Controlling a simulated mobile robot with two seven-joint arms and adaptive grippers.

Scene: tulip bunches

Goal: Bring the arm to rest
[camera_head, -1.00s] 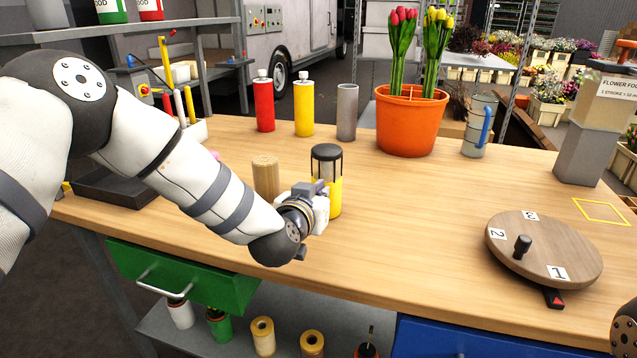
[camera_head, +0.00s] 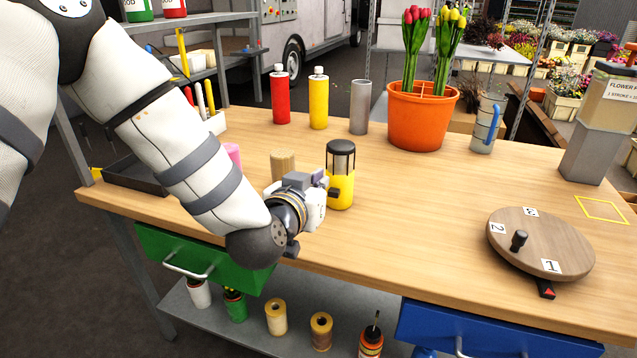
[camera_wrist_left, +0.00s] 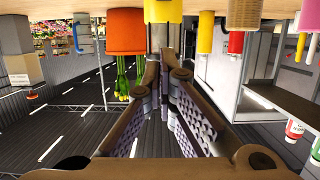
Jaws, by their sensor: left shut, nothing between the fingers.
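My left arm reaches in from the left, and its gripper (camera_head: 322,188) is low over the front left of the table, just left of the yellow and black lantern-like canister (camera_head: 341,190). In the left wrist view the gripper's fingers (camera_wrist_left: 163,70) are shut with nothing between them. That view is upside down; the yellow base of the canister (camera_wrist_left: 163,11) shows beyond the fingertips. I cannot tell whether the gripper touches the canister. My right gripper is not in view.
A ribbed wooden cylinder (camera_head: 283,165) stands behind the gripper. Red (camera_head: 280,100) and yellow (camera_head: 318,103) bottles, a grey cylinder (camera_head: 359,107) and an orange tulip pot (camera_head: 421,120) stand farther back. A numbered turntable (camera_head: 540,243) is at right. The table's middle is clear. The green drawer (camera_head: 210,262) sticks out below.

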